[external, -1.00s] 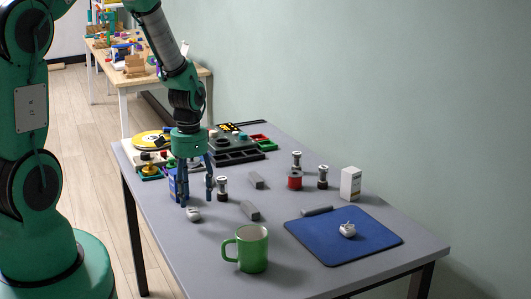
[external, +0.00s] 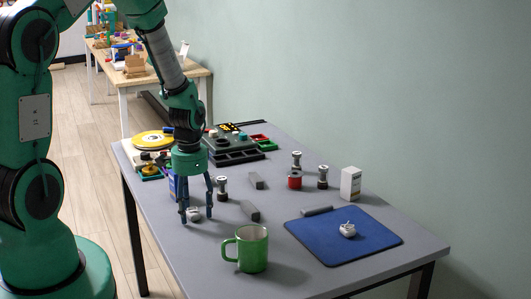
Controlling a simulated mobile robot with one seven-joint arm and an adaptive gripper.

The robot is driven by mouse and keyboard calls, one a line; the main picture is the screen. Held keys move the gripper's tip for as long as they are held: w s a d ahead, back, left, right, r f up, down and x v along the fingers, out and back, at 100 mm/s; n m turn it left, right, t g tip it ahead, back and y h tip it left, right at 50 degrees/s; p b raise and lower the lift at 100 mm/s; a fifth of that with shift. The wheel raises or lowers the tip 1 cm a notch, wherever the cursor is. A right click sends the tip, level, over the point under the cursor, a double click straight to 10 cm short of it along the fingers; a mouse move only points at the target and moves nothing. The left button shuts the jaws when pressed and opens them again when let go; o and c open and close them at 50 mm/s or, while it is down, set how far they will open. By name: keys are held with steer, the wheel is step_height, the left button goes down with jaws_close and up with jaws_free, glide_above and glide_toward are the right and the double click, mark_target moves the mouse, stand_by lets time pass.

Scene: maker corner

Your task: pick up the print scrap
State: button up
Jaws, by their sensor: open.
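A small white lumpy piece (external: 195,214), which looks like the print scrap, lies on the grey table near its left edge. My gripper (external: 197,218) points down with its blue fingers open, and the fingertips are low, one on each side of this piece in the picture. I cannot tell whether either finger touches it. A second, similar white piece (external: 347,230) lies on the blue mat (external: 325,247) at the right, far from my gripper.
A green mug (external: 252,250) stands in front, right of my gripper. Grey blocks (external: 250,210), a dark cylinder with a pale top (external: 222,188) and a blue box (external: 173,187) are close by.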

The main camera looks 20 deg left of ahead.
mark_target(193, 211)
steer(key=shift+c, duration=0.5)
steer(key=c, duration=0.8)
steer(key=shift+c, duration=0.2)
steer(key=shift+r, duration=0.1)
steer(key=shift+r, duration=0.4)
step_height(193, 211, up, 3)
steer(key=shift+s+p, duration=0.1)
steer(key=shift+p, duration=0.7)
steer(key=s, duration=0.5)
steer(key=s+a+p, duration=0.1)
steer(key=s, duration=0.4)
steer(key=s+a+r+p, duration=0.1)
steer(key=s, duration=0.4)
steer(key=shift+s, duration=0.35)
